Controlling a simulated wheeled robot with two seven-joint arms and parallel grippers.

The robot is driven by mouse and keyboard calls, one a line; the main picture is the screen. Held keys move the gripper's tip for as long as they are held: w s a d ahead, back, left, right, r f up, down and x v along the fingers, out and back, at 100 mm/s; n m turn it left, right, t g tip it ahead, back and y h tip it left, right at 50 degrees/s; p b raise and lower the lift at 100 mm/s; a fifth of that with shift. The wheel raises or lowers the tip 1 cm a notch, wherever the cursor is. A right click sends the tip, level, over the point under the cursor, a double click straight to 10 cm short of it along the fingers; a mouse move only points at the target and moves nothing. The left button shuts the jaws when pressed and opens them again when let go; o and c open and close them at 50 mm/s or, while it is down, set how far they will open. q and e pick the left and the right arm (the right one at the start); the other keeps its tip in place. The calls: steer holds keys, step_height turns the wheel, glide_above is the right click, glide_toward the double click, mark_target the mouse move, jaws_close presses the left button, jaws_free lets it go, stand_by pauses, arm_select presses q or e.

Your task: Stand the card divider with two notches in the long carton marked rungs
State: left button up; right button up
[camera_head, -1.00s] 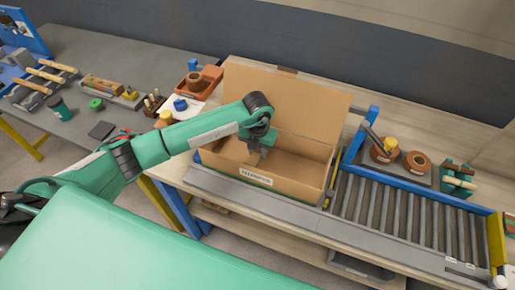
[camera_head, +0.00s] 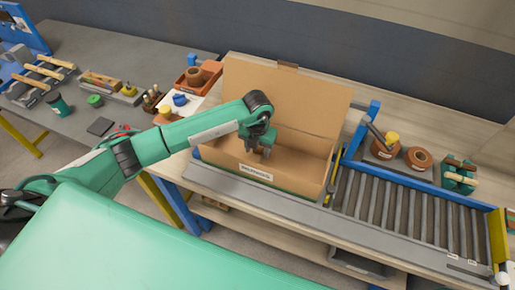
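The long carton (camera_head: 225,160) stands open on the bench, its tall back flap (camera_head: 285,97) raised. The white label (camera_head: 256,172) on its front is too small to read. My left gripper (camera_head: 258,151) points down into the carton, near its middle. Its two fingers show apart, with nothing clearly seen between them. No card divider can be made out; the carton's floor is partly hidden by its front wall and my gripper. My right gripper is not in view.
A roller conveyor (camera_head: 400,207) with a blue frame adjoins the carton's right side. Beyond it stand a tray with round wooden parts (camera_head: 418,158) and a green device (camera_head: 459,176). An orange bin (camera_head: 212,70) stands behind left. A grey table (camera_head: 100,55) with tools is at left.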

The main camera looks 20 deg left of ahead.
arm_select(q)
steer(key=shift+r+p, duration=0.75)
steer(key=shift+r, duration=0.15)
steer(key=shift+r+b, duration=0.75)
steer(key=shift+b, duration=0.2)
step_height(320, 180, up, 10)
steer(key=b, duration=0.3)
